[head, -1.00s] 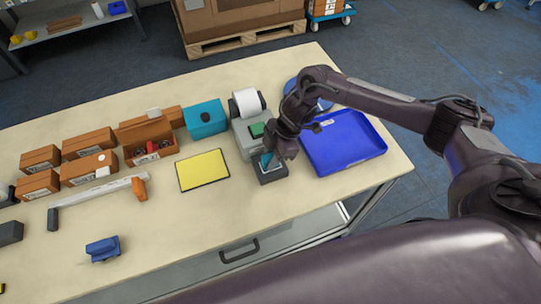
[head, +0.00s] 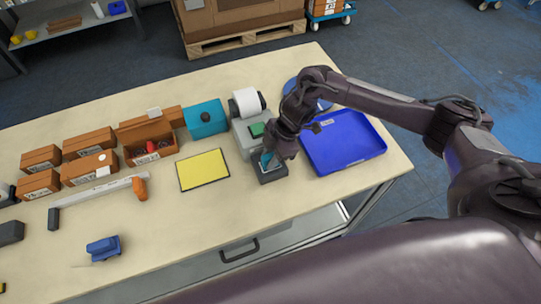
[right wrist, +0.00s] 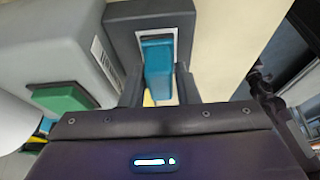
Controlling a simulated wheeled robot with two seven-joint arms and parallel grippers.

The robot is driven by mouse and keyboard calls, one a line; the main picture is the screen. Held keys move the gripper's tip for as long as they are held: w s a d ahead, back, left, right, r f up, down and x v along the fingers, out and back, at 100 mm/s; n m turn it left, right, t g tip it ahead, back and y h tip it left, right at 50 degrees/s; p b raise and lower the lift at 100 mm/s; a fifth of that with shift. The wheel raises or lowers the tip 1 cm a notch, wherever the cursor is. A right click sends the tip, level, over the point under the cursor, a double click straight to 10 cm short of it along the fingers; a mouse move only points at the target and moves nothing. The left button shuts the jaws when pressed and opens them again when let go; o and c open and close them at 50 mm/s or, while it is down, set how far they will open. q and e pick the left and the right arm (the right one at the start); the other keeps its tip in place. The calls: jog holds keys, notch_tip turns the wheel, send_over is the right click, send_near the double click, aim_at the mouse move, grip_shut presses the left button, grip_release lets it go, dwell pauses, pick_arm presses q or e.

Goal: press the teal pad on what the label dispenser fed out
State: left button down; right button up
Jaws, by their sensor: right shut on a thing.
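My right gripper (head: 270,162) is shut on the teal pad (right wrist: 158,70), which sits between its fingers in the right wrist view. The pad is over the dark grey block (head: 272,175) in front of the label dispenser (head: 243,138). In the right wrist view, a white label (right wrist: 172,33) shows on the dark block (right wrist: 122,27) around the pad's far end. I cannot tell whether the pad touches it. The dispenser carries a white roll (head: 247,102) and a green button (head: 257,130). My left gripper is not in view.
A blue tray (head: 343,143) lies just right of my gripper. A yellow mat (head: 203,170) lies left of the dispenser. A teal box (head: 206,118) and several brown boxes (head: 90,143) stand further left. The table's front middle is clear.

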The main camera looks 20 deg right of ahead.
aim_at(265, 158)
notch_tip(265, 158, up, 5)
jog(key=p, duration=0.4)
jog(key=shift+f+p, duration=0.1)
jog(key=shift+p, duration=0.25)
jog(key=shift+r+p, duration=0.3)
jog(key=shift+r, duration=0.75)
